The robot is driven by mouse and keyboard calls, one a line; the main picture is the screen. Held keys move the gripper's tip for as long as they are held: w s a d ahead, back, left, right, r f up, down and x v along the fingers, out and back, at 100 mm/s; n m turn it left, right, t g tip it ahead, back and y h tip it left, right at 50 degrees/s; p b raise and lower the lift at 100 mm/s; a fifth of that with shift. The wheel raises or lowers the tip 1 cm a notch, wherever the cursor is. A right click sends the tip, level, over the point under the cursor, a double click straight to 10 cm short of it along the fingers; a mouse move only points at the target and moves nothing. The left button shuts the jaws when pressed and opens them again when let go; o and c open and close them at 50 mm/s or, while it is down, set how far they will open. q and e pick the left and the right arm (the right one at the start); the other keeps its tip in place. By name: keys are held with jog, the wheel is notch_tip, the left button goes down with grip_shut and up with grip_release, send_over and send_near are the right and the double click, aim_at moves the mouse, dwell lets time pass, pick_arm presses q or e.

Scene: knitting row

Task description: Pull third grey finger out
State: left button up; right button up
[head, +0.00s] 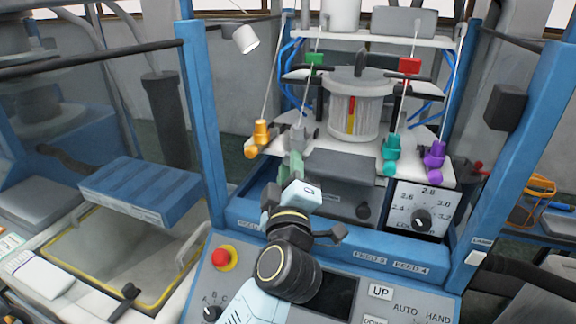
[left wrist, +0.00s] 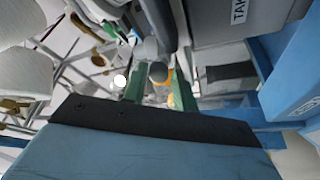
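A grey finger (head: 298,136) stands second from the left in the row at the front of the knitting machine's white plate, between an orange finger (head: 260,138) and a teal finger (head: 392,155). A purple finger (head: 434,157) is at the right end. My left gripper (head: 291,165) is just below and in front of the grey finger and hides its lower end. In the left wrist view its two green fingers (left wrist: 158,88) are apart, with the grey finger's rounded end (left wrist: 158,72) between their tips. I cannot tell whether they touch it. My right gripper is not in view.
A white drum (head: 353,112) stands behind the row. Blue posts (head: 203,115) flank the machine. A blue block (head: 150,190) sits at the left.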

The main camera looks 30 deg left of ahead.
pick_arm(q)
jog(key=shift+o, duration=1.2)
jog(key=shift+s, duration=0.15)
jog(key=shift+o, duration=0.2)
jog(key=shift+r, duration=0.1)
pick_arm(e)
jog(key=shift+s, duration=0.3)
pick_arm(q)
jog(key=b+v, duration=0.2)
jog(key=v, duration=1.1)
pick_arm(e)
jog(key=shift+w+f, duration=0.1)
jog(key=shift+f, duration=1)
pick_arm(q)
jog(key=shift+s+d, duration=0.1)
jog(key=shift+s, duration=0.05)
